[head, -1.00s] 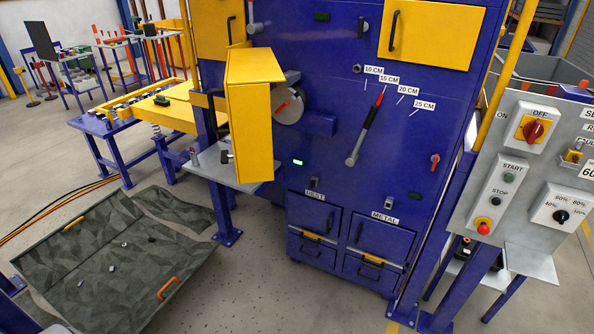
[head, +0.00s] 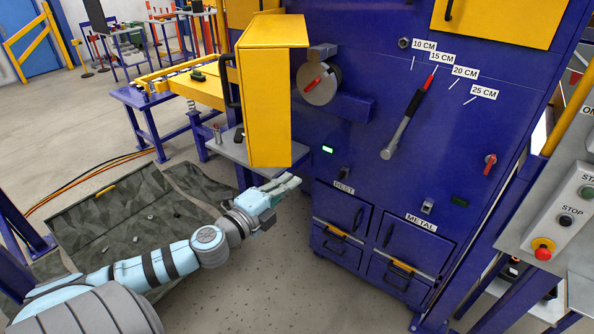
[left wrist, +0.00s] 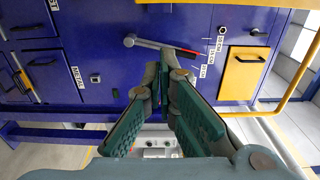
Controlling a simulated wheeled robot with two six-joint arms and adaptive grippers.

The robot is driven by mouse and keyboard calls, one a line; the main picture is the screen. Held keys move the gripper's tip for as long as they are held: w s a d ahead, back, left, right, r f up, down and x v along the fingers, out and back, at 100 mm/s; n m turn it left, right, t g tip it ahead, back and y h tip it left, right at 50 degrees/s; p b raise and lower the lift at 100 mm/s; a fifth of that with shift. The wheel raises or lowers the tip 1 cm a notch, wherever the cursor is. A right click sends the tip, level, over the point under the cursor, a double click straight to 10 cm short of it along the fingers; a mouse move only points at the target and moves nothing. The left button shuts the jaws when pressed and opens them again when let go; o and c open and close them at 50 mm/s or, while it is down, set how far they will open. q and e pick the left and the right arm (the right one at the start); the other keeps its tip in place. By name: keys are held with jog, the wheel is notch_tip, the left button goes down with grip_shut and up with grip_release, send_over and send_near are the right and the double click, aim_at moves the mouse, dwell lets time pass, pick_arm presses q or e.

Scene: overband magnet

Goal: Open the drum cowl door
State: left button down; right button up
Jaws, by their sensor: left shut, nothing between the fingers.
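The drum cowl door (head: 268,110) is a yellow box-like cover on the left of the blue machine front. It stands swung out from the panel, and the round grey drum end (head: 319,84) with a red pointer shows uncovered beside it. A dark handle (head: 233,82) shows on the cover's left side. My left gripper (head: 294,181) is shut and empty, below the cover's lower edge and apart from it. In the left wrist view its fingers (left wrist: 165,75) meet in front of the blue panel; the cowl is not clearly seen there. My right gripper is not in view.
A lever with a red and black grip (head: 410,122) slants across the panel, right of the cowl. A grey shelf (head: 262,160) juts out under the cowl. A control panel (head: 560,215) stands at the right.

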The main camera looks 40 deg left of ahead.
pick_arm(q)
jog(key=w+a+p, duration=0.3)
jog(key=w+p, duration=0.2)
jog(key=w, duration=0.2)
jog(key=shift+r+p, duration=0.15)
jog(key=shift+p, duration=0.2)
jog(key=shift+s+a, duration=0.1)
jog(key=shift+a, duration=0.05)
